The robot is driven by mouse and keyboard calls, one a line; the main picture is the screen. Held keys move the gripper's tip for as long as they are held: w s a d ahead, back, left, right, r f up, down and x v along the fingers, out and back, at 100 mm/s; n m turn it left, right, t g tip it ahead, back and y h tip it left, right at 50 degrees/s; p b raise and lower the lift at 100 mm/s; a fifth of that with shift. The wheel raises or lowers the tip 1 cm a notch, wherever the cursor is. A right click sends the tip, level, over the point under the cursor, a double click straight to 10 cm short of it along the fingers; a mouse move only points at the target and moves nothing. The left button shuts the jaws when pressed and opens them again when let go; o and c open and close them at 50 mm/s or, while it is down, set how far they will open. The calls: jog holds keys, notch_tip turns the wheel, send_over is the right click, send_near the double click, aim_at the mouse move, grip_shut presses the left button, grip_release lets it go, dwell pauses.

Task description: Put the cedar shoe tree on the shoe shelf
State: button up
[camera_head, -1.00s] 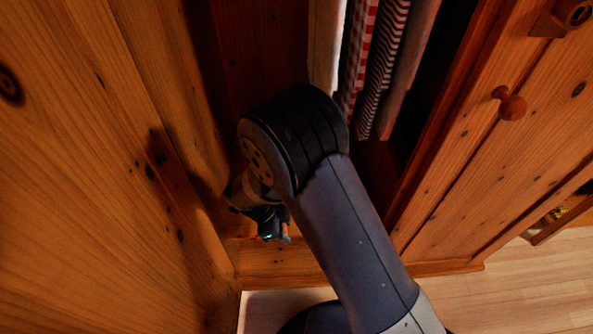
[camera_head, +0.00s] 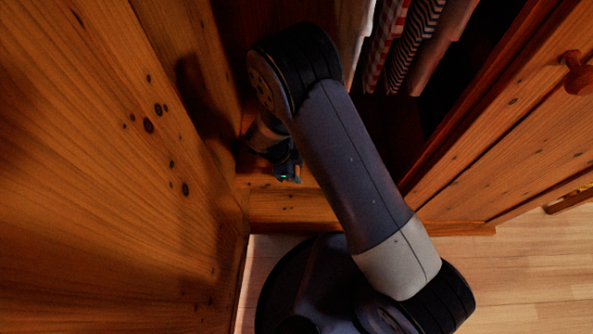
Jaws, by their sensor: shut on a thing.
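My gripper (camera_head: 288,174) is low inside the open pine wardrobe, just above its front bottom board, mostly covered by my own wrist and forearm. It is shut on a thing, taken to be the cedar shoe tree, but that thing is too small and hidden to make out. I cannot pick out the shoe shelf for certain; the dark inside of the wardrobe behind my arm is largely hidden.
A wide pine panel (camera_head: 90,190) stands close on the left. Hanging clothes (camera_head: 400,45) are above and right of my arm. A pine door with a round knob (camera_head: 577,78) is at the right. Pale floor (camera_head: 530,270) lies clear at lower right. The wardrobe's bottom board (camera_head: 290,206) crosses below my gripper.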

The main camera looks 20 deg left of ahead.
jog(key=shift+f, duration=0.7)
jog(key=shift+f, duration=0.1)
jog(key=o, duration=1.2)
jog(key=p+v, duration=0.2)
jog(key=v, duration=1)
